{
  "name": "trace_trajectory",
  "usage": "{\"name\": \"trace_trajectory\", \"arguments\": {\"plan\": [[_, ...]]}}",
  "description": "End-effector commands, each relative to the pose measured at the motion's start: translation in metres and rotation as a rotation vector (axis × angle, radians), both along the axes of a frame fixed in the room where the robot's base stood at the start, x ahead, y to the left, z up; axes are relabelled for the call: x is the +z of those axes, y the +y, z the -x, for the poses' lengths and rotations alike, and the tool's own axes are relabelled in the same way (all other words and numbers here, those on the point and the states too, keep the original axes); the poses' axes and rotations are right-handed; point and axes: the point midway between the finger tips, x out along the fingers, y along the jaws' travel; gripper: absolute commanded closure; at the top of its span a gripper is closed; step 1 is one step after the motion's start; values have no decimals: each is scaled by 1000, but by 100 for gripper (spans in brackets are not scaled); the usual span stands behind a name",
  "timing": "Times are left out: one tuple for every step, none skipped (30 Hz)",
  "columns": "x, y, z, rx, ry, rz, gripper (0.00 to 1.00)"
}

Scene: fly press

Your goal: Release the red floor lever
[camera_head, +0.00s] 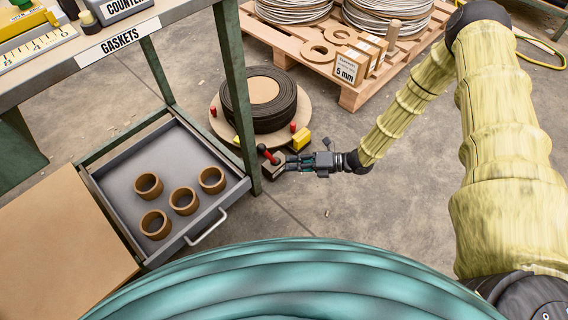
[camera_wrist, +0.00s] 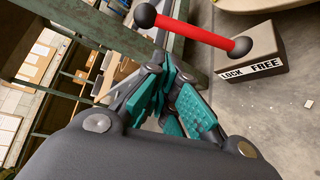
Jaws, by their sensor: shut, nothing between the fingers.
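The red floor lever (camera_head: 268,154) stands on a small box with a pale front (camera_head: 274,170) beside the green table leg. In the wrist view the red lever (camera_wrist: 195,32) has a black ball at each end. One ball sits at the box (camera_wrist: 255,50), and the rod leans left, toward the side marked LOCK; FREE is marked on the right. My gripper (camera_head: 289,161) is just right of the lever in the head view. In the wrist view my gripper (camera_wrist: 165,85) is shut and empty, with its fingers below the rod. Contact with the lever cannot be told.
A round board (camera_head: 222,125) with a black coil (camera_head: 262,100), red pegs and a yellow block lies behind the lever. A grey drawer (camera_head: 215,205) with several brown rings is at the left under the table (camera_head: 150,20). A pallet (camera_head: 350,95) stands behind.

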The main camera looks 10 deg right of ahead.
Motion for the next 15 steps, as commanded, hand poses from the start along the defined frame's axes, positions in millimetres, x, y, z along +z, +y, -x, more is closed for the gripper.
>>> {"name": "trace_trajectory", "arguments": {"plan": [[-5,7,-2,1,0,-2,100],[-6,11,-3,1,0,-2,100],[-8,16,-4,1,0,-1,100],[-10,21,-6,2,0,0,100],[-11,26,-7,2,0,-1,100],[-12,32,-9,2,0,-1,100],[-14,36,-11,1,0,-1,100],[-15,41,-12,1,0,-1,100],[-16,47,-14,1,0,-2,100],[-17,50,-15,1,0,-1,100],[-18,54,-17,1,0,-1,100],[-19,60,-18,1,0,-1,100],[-19,63,-19,1,0,-1,100],[-20,66,-20,0,0,-1,100],[-21,69,-22,0,0,0,100]]}}
